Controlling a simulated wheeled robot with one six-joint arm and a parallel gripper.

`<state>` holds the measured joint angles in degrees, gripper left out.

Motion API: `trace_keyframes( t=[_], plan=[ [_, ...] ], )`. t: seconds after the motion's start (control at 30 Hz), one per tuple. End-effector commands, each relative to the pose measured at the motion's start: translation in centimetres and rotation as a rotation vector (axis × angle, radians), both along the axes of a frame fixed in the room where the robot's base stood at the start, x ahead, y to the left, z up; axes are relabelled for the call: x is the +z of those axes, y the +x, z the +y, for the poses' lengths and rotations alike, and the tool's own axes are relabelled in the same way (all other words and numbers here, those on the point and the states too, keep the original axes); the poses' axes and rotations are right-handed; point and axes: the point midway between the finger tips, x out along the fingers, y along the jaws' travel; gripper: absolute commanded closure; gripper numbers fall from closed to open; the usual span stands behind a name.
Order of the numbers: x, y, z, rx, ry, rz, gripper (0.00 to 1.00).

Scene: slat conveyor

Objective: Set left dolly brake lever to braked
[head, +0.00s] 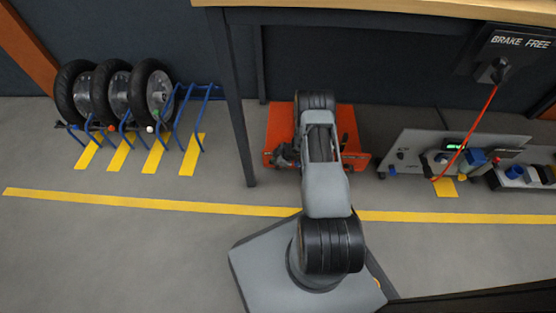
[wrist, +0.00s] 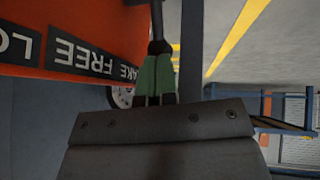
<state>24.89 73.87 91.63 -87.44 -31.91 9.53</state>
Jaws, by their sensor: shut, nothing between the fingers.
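The orange dolly (head: 355,135) sits on the floor under the bench, largely behind my arm in the head view. In the wrist view its orange side (wrist: 90,20) fills the upper left, with a dark label strip reading "FREE" upside down, and more letters partly cut off. My gripper (wrist: 158,60) is shut, its greenish fingers pointing up the wrist picture, close beside that side. A dark rod with a black rounded end (wrist: 157,22) stands at the fingertips; it may be the brake lever. I cannot tell whether they touch, or the lever's setting.
A dark panel (head: 513,45) reading "BRAKE FREE" hangs at upper right, with a red cord to a grey unit (head: 408,148). Another unit stands at far right. A bench leg (head: 240,120) is left of the dolly. Wheels (head: 75,95) stand in a blue rack.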

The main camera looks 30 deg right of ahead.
Motion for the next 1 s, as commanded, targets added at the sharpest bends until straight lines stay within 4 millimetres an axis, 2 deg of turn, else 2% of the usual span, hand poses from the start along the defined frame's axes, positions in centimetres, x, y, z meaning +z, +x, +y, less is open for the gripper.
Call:
trace_keyframes(
  t=[0.23,0.4,0.57,1.0],
  plan=[
    [0.1,0.0,0.0,0.0,-0.003,0.001,1.0],
    [0.3,0.5,0.9,0.005,-0.087,0.049,1.0],
    [-0.4,1.0,1.8,0.002,-0.11,0.062,1.0],
    [-0.5,0.9,1.6,-0.001,-0.106,0.064,1.0]
  ],
)
